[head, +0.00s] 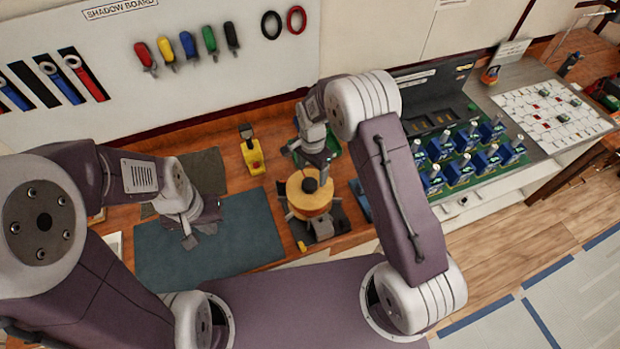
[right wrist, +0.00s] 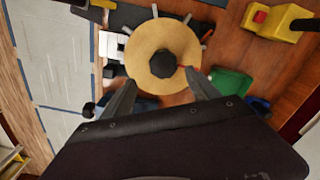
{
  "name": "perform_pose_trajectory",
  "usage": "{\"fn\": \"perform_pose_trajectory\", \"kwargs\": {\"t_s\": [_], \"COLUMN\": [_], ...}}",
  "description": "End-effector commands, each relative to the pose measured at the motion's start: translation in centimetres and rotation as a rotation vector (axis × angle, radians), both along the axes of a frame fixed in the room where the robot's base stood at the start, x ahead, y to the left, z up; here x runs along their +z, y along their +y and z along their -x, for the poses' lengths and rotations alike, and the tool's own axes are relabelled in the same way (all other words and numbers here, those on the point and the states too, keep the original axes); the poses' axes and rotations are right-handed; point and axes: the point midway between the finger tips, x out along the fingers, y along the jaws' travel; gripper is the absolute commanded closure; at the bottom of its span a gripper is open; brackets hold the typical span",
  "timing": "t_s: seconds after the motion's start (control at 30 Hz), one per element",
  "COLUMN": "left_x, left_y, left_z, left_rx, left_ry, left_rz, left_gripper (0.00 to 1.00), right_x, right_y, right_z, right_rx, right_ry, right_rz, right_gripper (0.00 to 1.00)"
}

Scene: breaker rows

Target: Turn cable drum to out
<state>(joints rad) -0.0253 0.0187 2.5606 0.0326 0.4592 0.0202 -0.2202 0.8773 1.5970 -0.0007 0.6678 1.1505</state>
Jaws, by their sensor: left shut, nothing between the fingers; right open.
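The cable drum (head: 309,196) is a round yellow-orange disc with a black knob in its centre, set on a dark base at the front of the wooden bench. It fills the upper middle of the right wrist view (right wrist: 150,72), where a small red mark shows beside the knob. Pale tabs stick out around its rim; no "out" label is readable. My right gripper (head: 314,164) is over the drum's far side. In the right wrist view its open fingers (right wrist: 160,92) point toward the drum's edge, with nothing between them; contact is unclear. My left gripper (head: 197,236) is shut and empty above the blue-grey mat.
A yellow device (head: 252,156) with a black handle stands left of the drum. A green bin (right wrist: 231,84) is close beside the drum. The blue-grey mat (head: 255,235) is clear. Blue breakers (head: 465,155) stand in rows at the right. A shadow board (head: 200,90) hangs behind.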

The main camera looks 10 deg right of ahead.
Motion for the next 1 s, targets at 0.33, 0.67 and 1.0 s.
{"fn": "perform_pose_trajectory", "kwargs": {"t_s": [0.33, 0.67, 1.0], "left_x": [2.9, 2.9, 2.9], "left_y": [0.0, 0.0, 0.0], "left_z": [0.0, 0.0, 0.0], "left_rx": [0.0, 0.0, 0.0], "left_ry": [-0.001, -0.001, -0.001], "left_rz": [0.0, 0.0, 0.0], "left_gripper": [1.0, 1.0, 1.0], "right_x": [-5.7, -6.4, -6.4], "right_y": [0.0, 0.0, 0.1], "right_z": [0.0, -0.1, -0.1], "right_rx": [0.0, 0.0, 0.0], "right_ry": [0.0, -0.003, -0.004], "right_rz": [0.001, 0.0, 0.001], "right_gripper": [0.3, 0.33, 1.0]}}
